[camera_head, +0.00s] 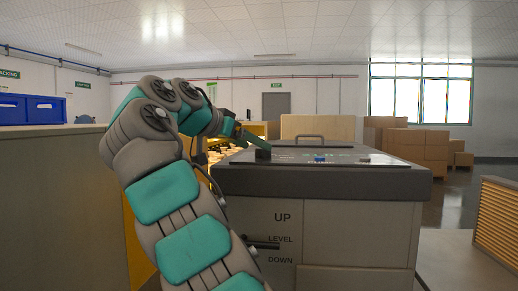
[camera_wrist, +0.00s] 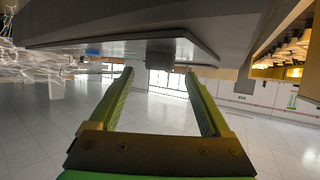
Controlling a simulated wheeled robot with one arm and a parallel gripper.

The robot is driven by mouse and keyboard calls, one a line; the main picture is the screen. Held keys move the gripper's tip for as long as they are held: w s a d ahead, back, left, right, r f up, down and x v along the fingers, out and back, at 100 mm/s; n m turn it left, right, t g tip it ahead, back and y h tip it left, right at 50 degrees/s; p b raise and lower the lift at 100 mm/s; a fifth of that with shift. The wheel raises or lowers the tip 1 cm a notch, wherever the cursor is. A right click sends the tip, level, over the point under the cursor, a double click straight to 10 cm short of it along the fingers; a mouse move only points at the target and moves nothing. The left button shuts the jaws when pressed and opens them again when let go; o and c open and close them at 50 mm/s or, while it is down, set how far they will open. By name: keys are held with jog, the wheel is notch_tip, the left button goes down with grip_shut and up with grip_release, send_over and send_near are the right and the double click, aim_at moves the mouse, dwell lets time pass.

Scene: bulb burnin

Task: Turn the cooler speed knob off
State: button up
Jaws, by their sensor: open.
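The machine's dark top panel (camera_head: 310,157) carries a black block-shaped knob (camera_head: 263,155) near its left front. In the wrist view, which looks upside down, the knob (camera_wrist: 160,56) sticks out from the panel (camera_wrist: 110,44). I cannot read its setting or tell whether it is the cooler speed knob. My gripper (camera_head: 255,143) is just above and beside the knob in the head view. In the wrist view my gripper (camera_wrist: 158,73) has its two green fingers wide apart and empty, with the knob in line with the gap between them. Contact cannot be told.
A blue button (camera_head: 320,159) and a pale one (camera_head: 364,160) lie right of the knob. A lever (camera_head: 263,244) marked UP, LEVEL and DOWN is on the front. A handle (camera_head: 311,137) stands at the panel's back. Lit bulbs (camera_wrist: 292,48) are beside the machine.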

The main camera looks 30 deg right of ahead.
aim_at(260, 149)
jog(key=shift+x, duration=1.65)
jog(key=shift+c, duration=0.3)
grip_shut()
